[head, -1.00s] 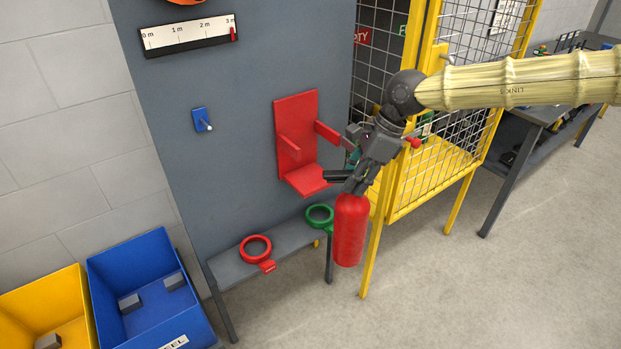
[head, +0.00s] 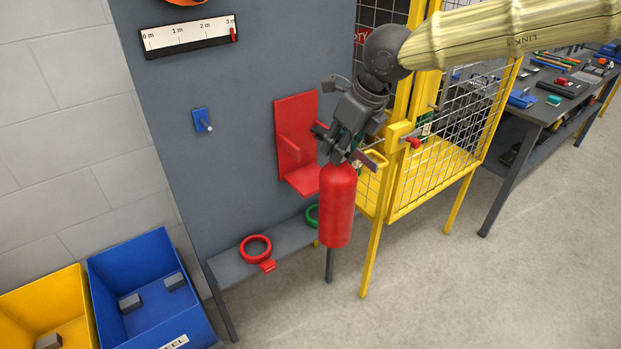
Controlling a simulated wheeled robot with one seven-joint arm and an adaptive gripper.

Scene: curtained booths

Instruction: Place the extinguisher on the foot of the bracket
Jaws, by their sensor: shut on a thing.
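The red fire extinguisher (head: 338,205) hangs upright under my gripper (head: 341,158), which is shut on its top. The red bracket (head: 296,118) is fixed to the grey panel, with a back plate, side arms and a flat foot (head: 303,180) at the bottom. The extinguisher is in front of the bracket and a little to its right in the head view. Its body hangs lower in the picture than the foot and covers the foot's right end.
A grey bench (head: 228,269) below the bracket carries a red ring (head: 256,249) and a green ring (head: 312,216), partly hidden by the extinguisher. A yellow mesh cage (head: 440,160) stands close on the right. Blue (head: 150,255) and yellow (head: 28,295) bins are at lower left.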

